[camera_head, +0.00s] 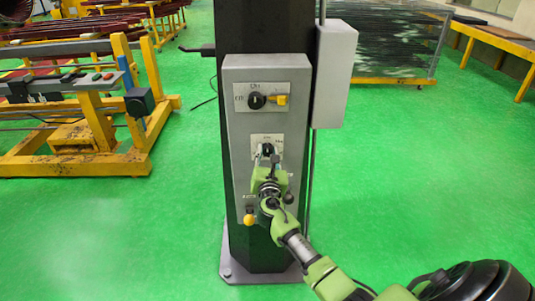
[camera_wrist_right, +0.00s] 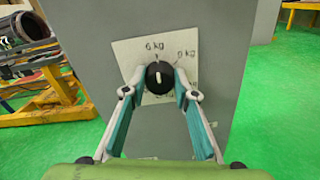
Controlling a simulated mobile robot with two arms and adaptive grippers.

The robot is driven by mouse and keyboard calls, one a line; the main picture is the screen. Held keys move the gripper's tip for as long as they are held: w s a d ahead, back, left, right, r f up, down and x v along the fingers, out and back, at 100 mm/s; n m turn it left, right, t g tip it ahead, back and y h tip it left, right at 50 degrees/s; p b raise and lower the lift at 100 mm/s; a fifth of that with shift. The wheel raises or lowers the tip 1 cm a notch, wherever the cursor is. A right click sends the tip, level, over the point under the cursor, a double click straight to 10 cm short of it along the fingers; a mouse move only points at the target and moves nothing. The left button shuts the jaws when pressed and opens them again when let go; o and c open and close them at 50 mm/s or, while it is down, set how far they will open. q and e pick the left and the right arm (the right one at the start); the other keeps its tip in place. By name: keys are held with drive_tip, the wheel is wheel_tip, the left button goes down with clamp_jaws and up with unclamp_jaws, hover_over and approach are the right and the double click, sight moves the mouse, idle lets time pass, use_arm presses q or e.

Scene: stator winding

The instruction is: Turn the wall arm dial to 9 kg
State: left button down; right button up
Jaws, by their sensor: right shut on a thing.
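The dial is a round black knob (camera_wrist_right: 158,77) with a white pointer mark, on a pale plate (camera_wrist_right: 128,52) with kg labels. In the right wrist view the pointer is near upright, tilted slightly left at its top. One label above reads "6 kg"; the label at upper right is hard to read. My right gripper (camera_wrist_right: 157,88) is shut on the dial, one finger on each side. In the head view the same dial (camera_head: 267,149) shows just above my right gripper (camera_head: 266,157). The left gripper is not in view.
The grey control box (camera_head: 238,130) is on a dark column (camera_head: 265,30). Above the dial is a switch with a yellow handle (camera_head: 275,99); below is a yellow knob (camera_head: 249,217). A grey box (camera_head: 335,75) is at right. Green floor is free on both sides.

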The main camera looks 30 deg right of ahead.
drive_tip(key=m+b, duration=0.1)
drive_tip(key=m, duration=0.1)
drive_tip(key=shift+f+m+b, duration=0.2)
drive_tip(key=shift+m+b, duration=0.2)
drive_tip(key=m+b, duration=0.2)
drive_tip(key=m, duration=0.1)
drive_tip(key=shift+m, duration=0.3)
drive_tip(key=m+b, duration=0.3)
drive_tip(key=m, duration=0.2)
drive_tip(key=shift+r, duration=0.1)
drive_tip(key=o, duration=1.1)
